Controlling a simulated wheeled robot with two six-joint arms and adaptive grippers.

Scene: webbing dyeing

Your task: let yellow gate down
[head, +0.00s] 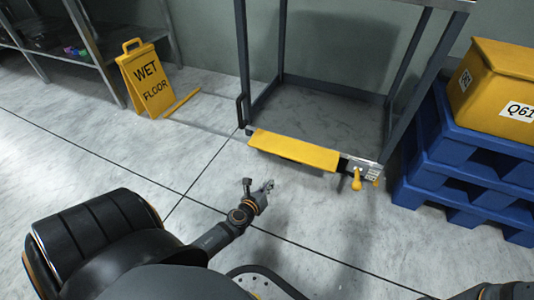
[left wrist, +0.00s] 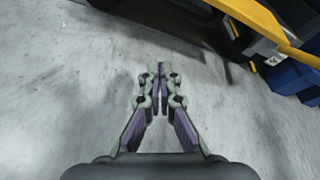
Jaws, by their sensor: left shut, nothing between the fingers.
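The yellow gate (head: 293,150) is a long narrow panel across the low front of a grey metal frame (head: 281,50). I cannot tell its exact tilt. At its right end is a metal latch plate (head: 362,169) with a yellow handle (head: 357,182) hanging down. In the left wrist view a yellow bar (left wrist: 262,25), likely the gate, crosses the upper right corner. My left gripper (head: 266,187) is shut and empty over the floor, in front of the gate and apart from it. It also shows in the left wrist view (left wrist: 160,92). My right gripper is out of view.
Blue pallets (head: 455,165) with a yellow bin (head: 497,85) stand right of the frame. A yellow wet-floor sign (head: 146,80) stands at the left, near a metal shelf (head: 105,48). The floor (head: 205,185) between the sign and the gate is clear.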

